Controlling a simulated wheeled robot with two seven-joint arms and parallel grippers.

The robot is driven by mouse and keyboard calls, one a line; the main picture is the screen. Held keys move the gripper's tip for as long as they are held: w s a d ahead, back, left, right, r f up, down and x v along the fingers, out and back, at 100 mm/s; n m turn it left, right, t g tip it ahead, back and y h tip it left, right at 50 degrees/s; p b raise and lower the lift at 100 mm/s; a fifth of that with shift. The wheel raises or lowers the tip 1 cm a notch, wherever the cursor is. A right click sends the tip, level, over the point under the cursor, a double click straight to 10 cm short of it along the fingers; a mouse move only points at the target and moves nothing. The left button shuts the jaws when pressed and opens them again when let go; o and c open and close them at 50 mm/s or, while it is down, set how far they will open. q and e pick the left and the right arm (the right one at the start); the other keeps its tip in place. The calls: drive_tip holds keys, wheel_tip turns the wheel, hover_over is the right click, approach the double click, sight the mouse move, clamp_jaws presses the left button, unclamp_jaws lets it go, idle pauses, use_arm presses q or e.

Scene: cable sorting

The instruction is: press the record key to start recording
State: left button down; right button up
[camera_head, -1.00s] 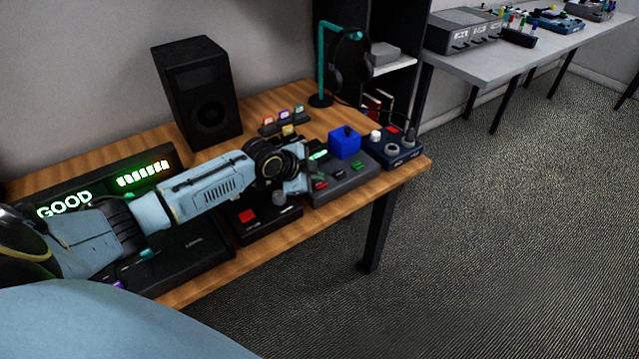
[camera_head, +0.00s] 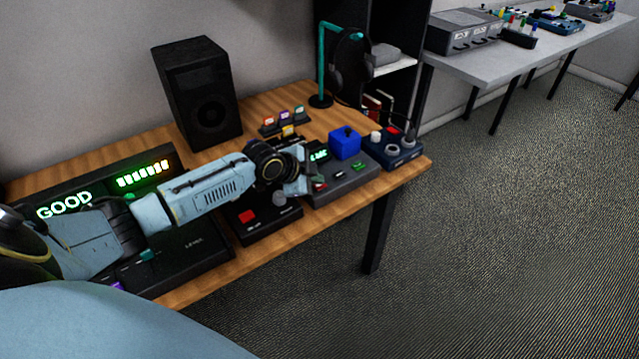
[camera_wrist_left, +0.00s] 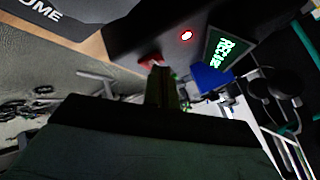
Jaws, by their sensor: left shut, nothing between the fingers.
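The recorder (camera_head: 344,186) is a dark grey box near the right end of the wooden desk, with a green-lit screen (camera_head: 319,156). In the left wrist view the screen (camera_wrist_left: 228,49) shows "REC" and some small characters, and a red lamp (camera_wrist_left: 186,35) glows beside it. The red key (camera_wrist_left: 150,61) shows at the tip of my left gripper (camera_wrist_left: 163,82), partly hidden by it. My left gripper (camera_head: 306,181) is shut and empty, over the recorder's left part. Whether it touches the key I cannot tell. My right gripper is not in view.
A blue block (camera_head: 344,143) stands at the recorder's back edge. A blue box with knobs (camera_head: 394,151) is to its right, and a black unit with a red button (camera_head: 247,217) to its left. A speaker (camera_head: 197,95) and a headphone stand (camera_head: 322,65) stand behind.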

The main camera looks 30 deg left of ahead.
sight(316, 187)
use_arm(q)
drive_tip(key=shift+d+r+p, duration=0.1)
drive_tip(key=shift+r+p, duration=0.45)
drive_tip(key=shift+r, duration=0.15)
wheel_tip(316, 187, up, 4)
drive_tip(key=p, duration=0.4)
drive_tip(key=shift+r+p, duration=0.6)
drive_tip(key=shift+p, duration=0.05)
drive_tip(key=shift+f, duration=0.1)
